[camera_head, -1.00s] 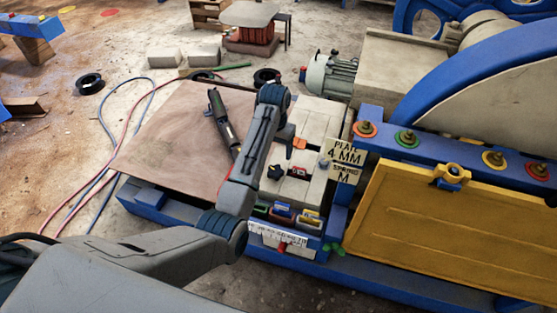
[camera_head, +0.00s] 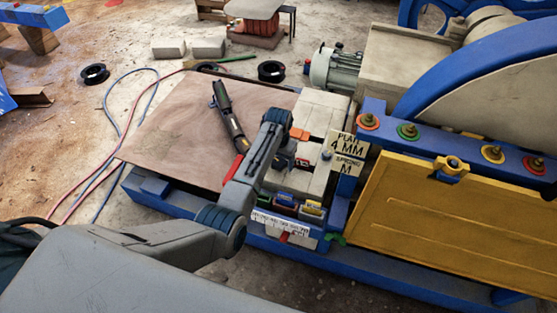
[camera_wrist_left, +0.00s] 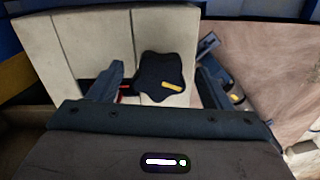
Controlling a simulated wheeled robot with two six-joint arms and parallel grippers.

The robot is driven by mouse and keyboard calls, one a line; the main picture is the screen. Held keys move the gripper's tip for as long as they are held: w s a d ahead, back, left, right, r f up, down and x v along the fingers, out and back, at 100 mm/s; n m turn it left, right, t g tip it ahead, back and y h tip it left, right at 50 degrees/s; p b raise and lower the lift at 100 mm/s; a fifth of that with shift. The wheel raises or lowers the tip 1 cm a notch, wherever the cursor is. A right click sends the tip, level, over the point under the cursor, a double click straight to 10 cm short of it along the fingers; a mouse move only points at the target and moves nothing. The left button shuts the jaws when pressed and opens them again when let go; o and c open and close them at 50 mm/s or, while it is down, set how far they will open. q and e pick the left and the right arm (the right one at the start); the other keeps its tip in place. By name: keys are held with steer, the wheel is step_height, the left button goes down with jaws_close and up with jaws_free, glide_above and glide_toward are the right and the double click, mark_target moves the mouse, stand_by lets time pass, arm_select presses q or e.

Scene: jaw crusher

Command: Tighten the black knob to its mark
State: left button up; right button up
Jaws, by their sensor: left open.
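The black knob (camera_wrist_left: 160,72) is star-shaped with a yellow stripe. It sits on the pale block (camera_wrist_left: 85,45) in the left wrist view. My left gripper (camera_wrist_left: 161,78) is open, with one finger on each side of the knob and gaps visible between. A small bit of red shows by the left finger; I cannot tell whether it is the mark. In the head view my left gripper (camera_head: 287,160) is low over the pale block and my wrist hides most of the knob. My right gripper is not in view.
A black-and-grey tool (camera_head: 229,115) with a red end lies on the brown sheet (camera_head: 165,135) left of the block. A sign (camera_head: 347,150) stands to the right, beside the yellow plate (camera_head: 430,215). Coloured pieces (camera_head: 300,203) sit in front, above a white scale.

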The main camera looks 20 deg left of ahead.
arm_select(q)
steer(key=c, duration=0.7)
steer(key=shift+c, duration=1.4)
steer(key=shift+r+m+p, duration=0.1)
steer(key=shift+m+p, duration=0.2)
steer(key=shift+r+m+p, duration=0.1)
steer(key=shift+m+p, duration=0.4)
steer(key=shift+p, duration=0.05)
steer(key=shift+a+m+p, duration=0.1)
steer(key=shift+m+p, duration=0.9)
steer(key=shift+m, duration=0.2)
steer(key=m+p, duration=0.1)
steer(key=m, duration=0.1)
steer(key=shift+m+p, duration=0.3)
steer(key=shift+m, duration=0.1)
steer(key=m+p, duration=0.1)
steer(key=m, duration=0.1)
steer(key=shift+w+a+m, duration=0.1)
steer(key=shift+m, duration=0.3)
steer(key=m+p, duration=0.1)
steer(key=m, duration=0.2)
steer(key=shift+w, duration=0.1)
steer(key=m+p, duration=0.1)
steer(key=m, duration=0.4)
steer(key=shift+w, duration=0.1)
steer(key=shift+m+p, duration=0.3)
steer(key=shift+m, duration=0.4)
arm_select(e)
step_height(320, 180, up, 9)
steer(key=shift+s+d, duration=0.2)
